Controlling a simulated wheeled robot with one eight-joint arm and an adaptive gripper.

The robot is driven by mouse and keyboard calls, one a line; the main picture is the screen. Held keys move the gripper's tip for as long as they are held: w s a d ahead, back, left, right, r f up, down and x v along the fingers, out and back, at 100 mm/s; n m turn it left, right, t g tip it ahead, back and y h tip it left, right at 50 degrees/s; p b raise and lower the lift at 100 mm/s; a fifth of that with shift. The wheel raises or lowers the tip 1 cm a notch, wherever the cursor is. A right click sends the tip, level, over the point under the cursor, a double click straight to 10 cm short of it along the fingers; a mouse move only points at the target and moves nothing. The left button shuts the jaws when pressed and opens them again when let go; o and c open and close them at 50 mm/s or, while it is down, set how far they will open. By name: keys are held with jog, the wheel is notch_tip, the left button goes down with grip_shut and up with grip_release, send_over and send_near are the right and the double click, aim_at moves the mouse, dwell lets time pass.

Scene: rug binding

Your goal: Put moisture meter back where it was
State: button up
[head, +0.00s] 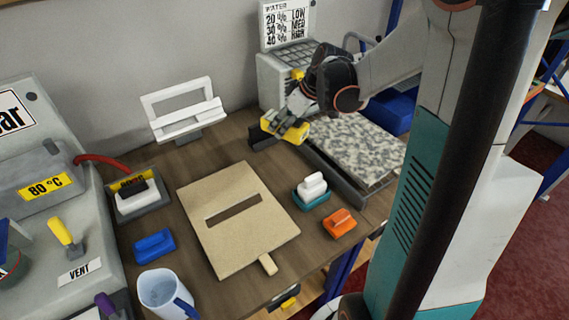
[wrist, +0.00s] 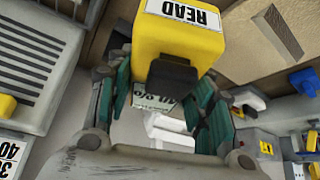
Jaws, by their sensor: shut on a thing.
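The moisture meter is a yellow block with a black end. In the head view the meter (head: 293,131) is at the back of the bench, left of the speckled slab. In the wrist view the meter (wrist: 180,40) shows a white READ label and a small display, partly hidden. My gripper (head: 285,122) points down and is shut on the meter; its teal finger pads (wrist: 165,105) are on either side of it. A dark block (head: 262,140) is close beside the meter; I cannot tell whether they touch.
A white stand (head: 183,110) is at the back left. A slotted beige board (head: 225,240) covers the middle. The speckled slab (head: 355,145) lies in a tray to the right. A grey machine (head: 272,80) stands behind. Bare wood shows between board and wall.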

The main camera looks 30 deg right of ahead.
aim_at(304, 138)
notch_tip(304, 138, down, 15)
jog(key=b, duration=0.5)
jog(key=shift+r, duration=0.2)
jog(key=o, duration=1.3)
jog(key=p+v, duration=0.4)
jog(key=v, duration=0.8)
